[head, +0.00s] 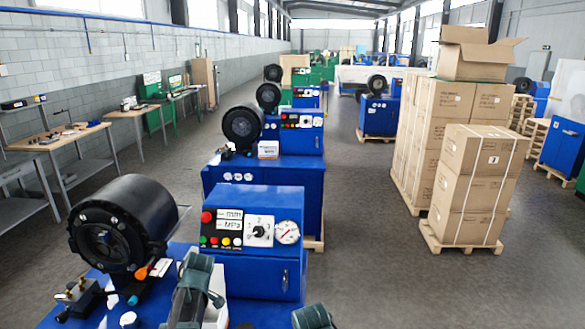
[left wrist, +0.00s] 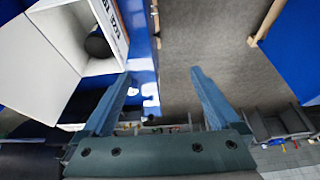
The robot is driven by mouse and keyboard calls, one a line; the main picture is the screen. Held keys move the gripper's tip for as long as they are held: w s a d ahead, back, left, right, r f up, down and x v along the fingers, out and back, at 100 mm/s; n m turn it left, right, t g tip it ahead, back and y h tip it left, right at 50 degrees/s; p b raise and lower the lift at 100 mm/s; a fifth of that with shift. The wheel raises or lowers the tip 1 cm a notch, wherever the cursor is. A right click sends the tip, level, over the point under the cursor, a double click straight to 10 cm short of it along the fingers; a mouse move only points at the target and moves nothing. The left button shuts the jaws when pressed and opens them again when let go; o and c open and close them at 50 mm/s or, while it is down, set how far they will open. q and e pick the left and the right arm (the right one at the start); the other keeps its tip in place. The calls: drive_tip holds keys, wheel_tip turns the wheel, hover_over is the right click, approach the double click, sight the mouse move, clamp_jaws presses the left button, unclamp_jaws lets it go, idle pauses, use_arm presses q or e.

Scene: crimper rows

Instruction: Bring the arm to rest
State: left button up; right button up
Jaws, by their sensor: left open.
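My left arm (head: 190,291) shows at the bottom of the head view, in front of the nearest blue machine; its fingertips cannot be made out there. In the left wrist view my left gripper (left wrist: 160,82) is open, its two blue-grey fingers wide apart with nothing between them. Beyond the fingers are a blue surface and the grey floor (left wrist: 200,60). A dark green rounded part, likely of my right arm, shows at the bottom edge of the head view. My right gripper is not seen.
The nearest crimper has a black round head (head: 120,222) and a blue control box (head: 262,262). A white open box (left wrist: 50,55) with a dark round thing is left of the fingers. Stacked cartons (head: 478,185) stand on the right; the aisle floor (head: 365,250) is clear.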

use_arm(q)
drive_tip(key=s+d+f+m+h+b, duration=0.1)
drive_tip(key=s+d+f+m+b, duration=0.3)
drive_tip(key=d+m, duration=0.3)
drive_tip(key=s+d+f+m+h+b, duration=0.1)
drive_tip(key=s+d+f+m+b, duration=0.3)
drive_tip(key=d, duration=0.5)
drive_tip(key=s+d+f+m+h+b, duration=0.1)
drive_tip(key=s+d+f+m+b, duration=0.3)
drive_tip(key=d+m, duration=0.5)
drive_tip(key=s+f+m, duration=0.1)
drive_tip(key=s+f, duration=0.1)
drive_tip(key=s, duration=0.1)
drive_tip(key=shift+s+f, duration=0.3)
drive_tip(key=shift+s, duration=0.1)
